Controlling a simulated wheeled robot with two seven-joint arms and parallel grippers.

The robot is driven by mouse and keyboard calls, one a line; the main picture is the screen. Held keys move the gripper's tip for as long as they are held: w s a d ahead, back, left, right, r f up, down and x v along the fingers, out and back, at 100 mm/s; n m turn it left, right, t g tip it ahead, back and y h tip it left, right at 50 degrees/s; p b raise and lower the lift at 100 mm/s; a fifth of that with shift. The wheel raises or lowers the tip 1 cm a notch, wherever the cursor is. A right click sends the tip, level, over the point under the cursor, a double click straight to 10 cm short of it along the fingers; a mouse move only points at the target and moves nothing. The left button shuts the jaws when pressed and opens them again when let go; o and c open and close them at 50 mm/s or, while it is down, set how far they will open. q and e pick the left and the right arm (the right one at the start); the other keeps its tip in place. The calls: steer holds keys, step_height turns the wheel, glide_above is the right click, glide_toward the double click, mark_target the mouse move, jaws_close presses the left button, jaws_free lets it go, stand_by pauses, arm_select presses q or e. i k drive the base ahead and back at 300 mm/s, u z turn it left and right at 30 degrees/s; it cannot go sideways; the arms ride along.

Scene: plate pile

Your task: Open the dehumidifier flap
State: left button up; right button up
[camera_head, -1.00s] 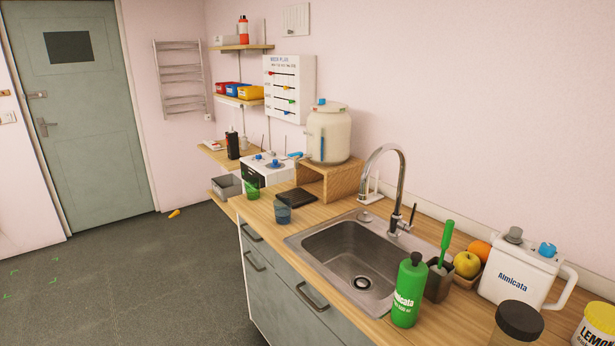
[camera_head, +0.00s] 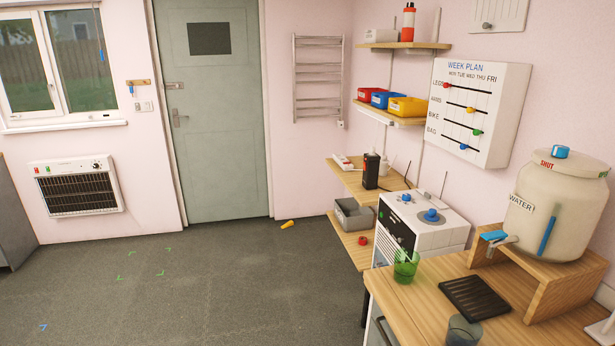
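A white boxy appliance (camera_head: 425,231) stands just past the far end of the counter, below the wall shelves. It has two blue knobs on its top and a dark panel on its front; it may be the dehumidifier, but I see no label naming it. I cannot make out a flap on it. The counter hides its lower part. Neither of my grippers is in view.
A wooden counter (camera_head: 408,308) at the right holds a green cup (camera_head: 405,267), a black ridged tray (camera_head: 473,298) and a water jar (camera_head: 553,209) on a wooden stand. A wall heater (camera_head: 77,186) hangs at left. The grey floor (camera_head: 180,295) is mostly clear.

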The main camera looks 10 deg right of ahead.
mark_target(436, 201)
steer(key=u, duration=0.05)
steer(key=i, duration=1.95)
steer(key=z, duration=0.5)
steer(key=i, duration=1.75)
steer(key=z, duration=1.85)
steer(key=i, duration=0.8)
steer(key=z, duration=0.65)
